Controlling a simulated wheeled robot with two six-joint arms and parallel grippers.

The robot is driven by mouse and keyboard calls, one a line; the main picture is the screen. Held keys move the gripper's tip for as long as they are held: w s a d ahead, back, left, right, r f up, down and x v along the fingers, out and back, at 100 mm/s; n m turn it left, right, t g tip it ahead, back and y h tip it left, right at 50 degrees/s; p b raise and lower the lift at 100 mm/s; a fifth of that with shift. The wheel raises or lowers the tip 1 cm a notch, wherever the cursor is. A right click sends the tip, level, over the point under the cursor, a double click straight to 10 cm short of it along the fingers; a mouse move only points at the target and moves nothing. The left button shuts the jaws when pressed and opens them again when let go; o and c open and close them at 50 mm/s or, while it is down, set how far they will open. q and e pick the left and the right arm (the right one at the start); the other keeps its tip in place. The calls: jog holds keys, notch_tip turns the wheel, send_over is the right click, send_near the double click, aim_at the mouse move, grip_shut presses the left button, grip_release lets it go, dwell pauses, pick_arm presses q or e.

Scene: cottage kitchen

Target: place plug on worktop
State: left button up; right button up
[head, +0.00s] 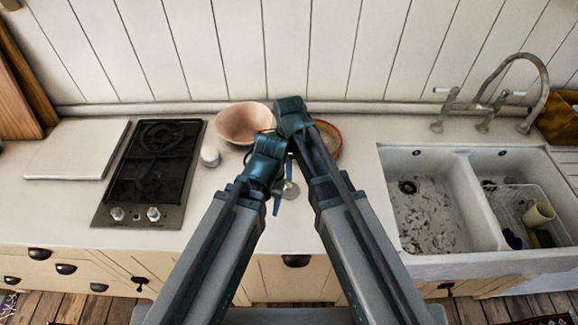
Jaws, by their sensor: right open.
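A small grey round piece that looks like the plug (291,190) is on the pale worktop (345,220), near the middle of the head view. My right gripper (282,188) points down beside it, with its blue fingers apart. The fingers and arm links partly cover the plug, and I cannot tell whether they touch it. My left arm reaches in to the same spot, but its gripper is hidden behind the arm links.
A pinkish bowl (241,122) and a brown-rimmed dish (329,136) stand behind my arms. A small white pot (210,156) stands beside the black hob (155,165). A white double sink (455,157) is at the right. The worktop's front middle is clear.

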pick_arm(q)
notch_tip(320, 180, up, 4)
jog(key=p, duration=0.2)
jog(key=shift+p, duration=0.35)
pick_arm(e)
notch_tip(320, 180, up, 4)
pick_arm(q)
jog(key=shift+f, duration=0.1)
